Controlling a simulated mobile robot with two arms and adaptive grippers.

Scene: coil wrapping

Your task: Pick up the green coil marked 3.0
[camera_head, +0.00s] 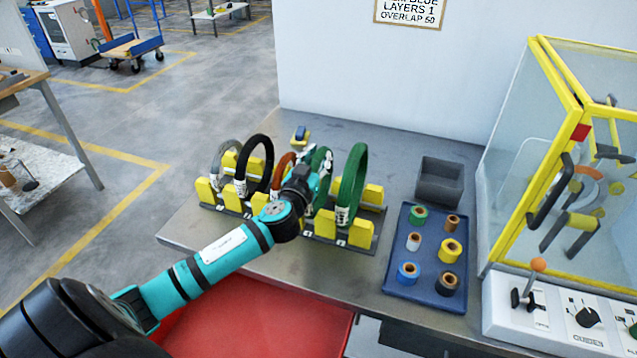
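Two green coils stand upright in the yellow-block rack (325,231) on the metal table. The right green coil (361,170) is clear of the gripper. The other green coil (327,163) is partly hidden behind my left gripper (303,179). Both have white labels, too small to read, so I cannot tell which is marked 3.0. My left arm reaches in from the lower left, and its gripper is over the middle of the rack, beside or at this partly hidden coil. Its fingers are too dark and covered to show whether they are open or touching it. My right gripper is out of view.
A black coil (269,164), a grey coil (214,160) and an orange coil (280,170) share the rack. A blue tray (430,233) of tape rolls and a grey bin (440,184) lie to the right. A yellow-framed machine (495,233) stands at far right.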

